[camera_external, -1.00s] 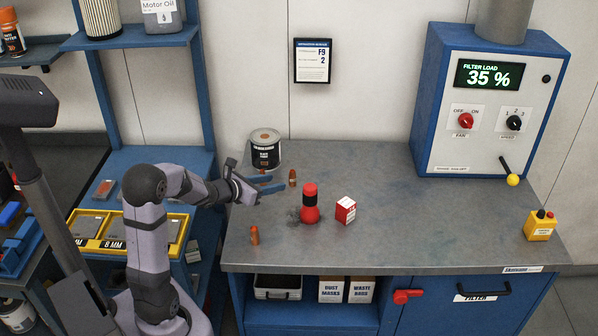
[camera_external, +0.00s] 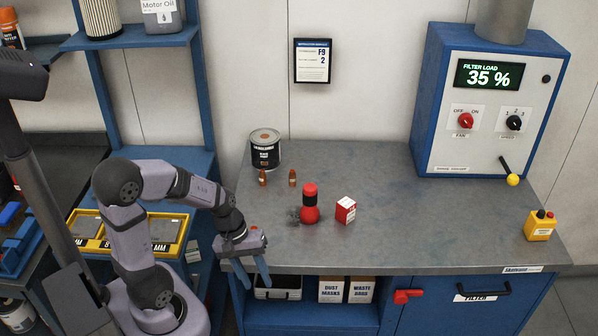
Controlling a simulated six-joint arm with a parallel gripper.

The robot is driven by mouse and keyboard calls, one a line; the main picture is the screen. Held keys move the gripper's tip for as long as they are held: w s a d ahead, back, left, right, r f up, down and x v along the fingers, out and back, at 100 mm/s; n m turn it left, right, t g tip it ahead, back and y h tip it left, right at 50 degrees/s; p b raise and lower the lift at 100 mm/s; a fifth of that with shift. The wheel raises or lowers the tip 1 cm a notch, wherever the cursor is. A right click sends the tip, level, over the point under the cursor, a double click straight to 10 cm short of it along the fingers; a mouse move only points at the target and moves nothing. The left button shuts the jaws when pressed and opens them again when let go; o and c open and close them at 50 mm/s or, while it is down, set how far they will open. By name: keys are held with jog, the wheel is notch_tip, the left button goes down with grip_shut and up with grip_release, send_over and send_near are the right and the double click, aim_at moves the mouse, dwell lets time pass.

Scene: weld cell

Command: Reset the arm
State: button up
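My gripper (camera_external: 252,279) hangs at the front left edge of the grey workbench (camera_external: 400,240), its blue fingers pointing down. The fingers are apart, and I see nothing between them. My arm is bent, with the elbow at the left. Two small copper-coloured pieces stand upright near the back left of the bench, one on the left (camera_external: 262,178) and one on the right (camera_external: 293,178). Both are clear of my gripper. The spot where a third orange piece stood is covered by my gripper.
A dark paint can (camera_external: 265,150) stands at the back left. A red and black bottle-like object (camera_external: 310,205) and a red-white box (camera_external: 345,210) stand mid-bench. The blue filter unit (camera_external: 490,110) and a yellow button box (camera_external: 541,226) are at the right. The bench between is clear.

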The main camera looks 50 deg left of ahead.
jog(key=shift+s+a+f+m+g+y+p, duration=0.15)
jog(key=shift+s+a+m+y, duration=0.55)
jog(key=shift+m, duration=0.65)
jog(key=shift+s+a+r+m+g+y+p, duration=0.15)
jog(key=shift+s+a+m+y, duration=0.5)
jog(key=shift+m, duration=0.75)
jog(key=shift+s+a+f+m+g+y+p, duration=0.15)
jog(key=shift+s+a+m+y, duration=0.3)
jog(key=shift+a+m, duration=0.7)
jog(key=shift+o, duration=0.2)
jog(key=shift+d, duration=0.25)
